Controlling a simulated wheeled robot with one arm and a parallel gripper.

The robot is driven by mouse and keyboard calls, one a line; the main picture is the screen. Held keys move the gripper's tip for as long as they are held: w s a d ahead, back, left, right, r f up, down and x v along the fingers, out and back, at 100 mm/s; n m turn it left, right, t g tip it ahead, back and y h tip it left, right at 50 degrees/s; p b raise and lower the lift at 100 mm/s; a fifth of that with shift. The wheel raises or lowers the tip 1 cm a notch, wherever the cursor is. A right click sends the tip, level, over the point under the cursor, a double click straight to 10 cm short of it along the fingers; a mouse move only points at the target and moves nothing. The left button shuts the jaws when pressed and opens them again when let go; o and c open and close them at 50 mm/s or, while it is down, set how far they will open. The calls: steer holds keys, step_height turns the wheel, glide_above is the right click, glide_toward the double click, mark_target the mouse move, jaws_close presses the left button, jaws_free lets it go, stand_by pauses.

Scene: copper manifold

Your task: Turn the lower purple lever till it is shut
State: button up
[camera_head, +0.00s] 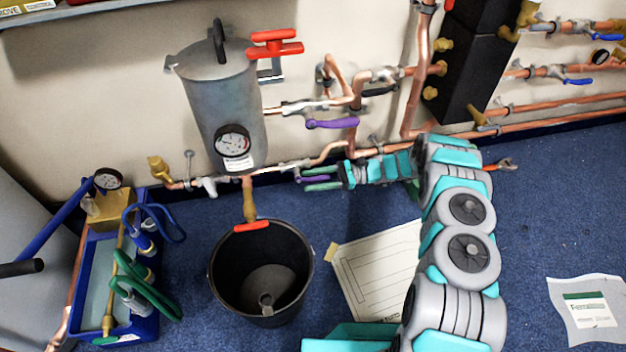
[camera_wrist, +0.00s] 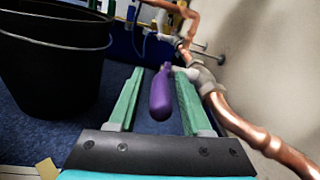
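The lower purple lever (camera_head: 312,179) sits on the low copper pipe, right of the grey tank. In the wrist view the lever (camera_wrist: 161,95) points toward the camera, between the two green fingers of my gripper (camera_wrist: 158,92). The fingers are apart, with a visible gap on each side of the lever, wider on the left. In the head view my gripper (camera_head: 322,178) reaches in from the right, one finger on each side of the lever. The valve body (camera_wrist: 201,75) is beside the right finger. An upper purple lever (camera_head: 332,124) is on the pipe above.
A black bucket (camera_head: 228,284) stands on the blue floor; it shows at the left in the wrist view (camera_wrist: 50,60). The grey tank (camera_head: 222,110) is on the wall above. Copper pipe (camera_wrist: 262,138) runs close along the gripper's right side. A paper sheet (camera_head: 375,272) lies on the floor.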

jaws_close()
stand_by(1.2)
